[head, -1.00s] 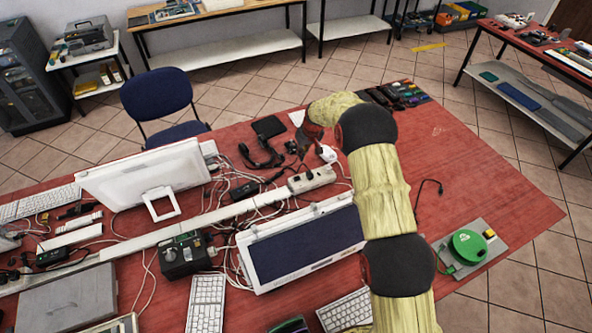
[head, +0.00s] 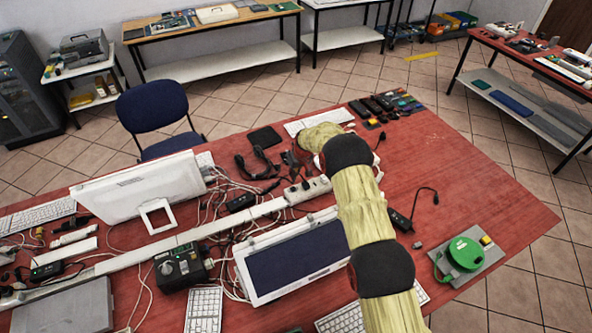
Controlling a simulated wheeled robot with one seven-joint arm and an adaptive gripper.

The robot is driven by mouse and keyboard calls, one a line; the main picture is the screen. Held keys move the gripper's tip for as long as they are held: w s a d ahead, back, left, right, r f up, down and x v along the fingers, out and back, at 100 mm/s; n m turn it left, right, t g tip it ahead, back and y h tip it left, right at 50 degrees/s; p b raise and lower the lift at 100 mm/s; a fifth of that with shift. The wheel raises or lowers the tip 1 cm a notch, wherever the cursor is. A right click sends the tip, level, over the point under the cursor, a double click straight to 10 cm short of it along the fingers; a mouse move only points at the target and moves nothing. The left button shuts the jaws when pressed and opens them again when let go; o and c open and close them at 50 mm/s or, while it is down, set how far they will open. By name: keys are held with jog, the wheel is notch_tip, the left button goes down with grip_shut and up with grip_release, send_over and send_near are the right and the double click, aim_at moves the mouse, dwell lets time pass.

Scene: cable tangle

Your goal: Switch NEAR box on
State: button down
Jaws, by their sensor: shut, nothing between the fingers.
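I cannot read a NEAR label on any box. A dark control box (head: 181,267) with a round knob and a green patch on top sits at the table's front left, between the monitor and the laptop-like panel. A black in-line box (head: 400,220) on a cable lies right of my arm. A pale power strip (head: 309,190) with dark plugs lies left of my arm. Whether any of them is on is too small to tell. My gripper (head: 302,158) is at the arm's far end, above the table behind the strip. It is shut, empty and mostly hidden by the wrist.
A monitor (head: 143,192), a dark-screened panel (head: 298,263) and tangled cables crowd the left and middle. A green round device (head: 464,253) on a grey plate stands at the right. The red table (head: 467,180) is mostly bare at the back right.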

aim_at(292, 187)
jog(key=shift+s+x, duration=0.2)
jog(key=shift+x, duration=0.6)
jog(key=shift+s+x, duration=0.2)
jog(key=shift+x, duration=0.55)
jog(key=shift+s+x, duration=0.15)
jog(key=shift+x, duration=0.65)
jog(key=shift+f, duration=0.15)
jog(key=b, duration=0.1)
jog(key=f+b, duration=0.1)
jog(key=shift+s+a+f+b, duration=0.15)
jog(key=shift+a+b, duration=0.15)
jog(key=shift+b, duration=0.1)
jog(key=shift+r+p, duration=0.25)
jog(key=shift+p, duration=0.05)
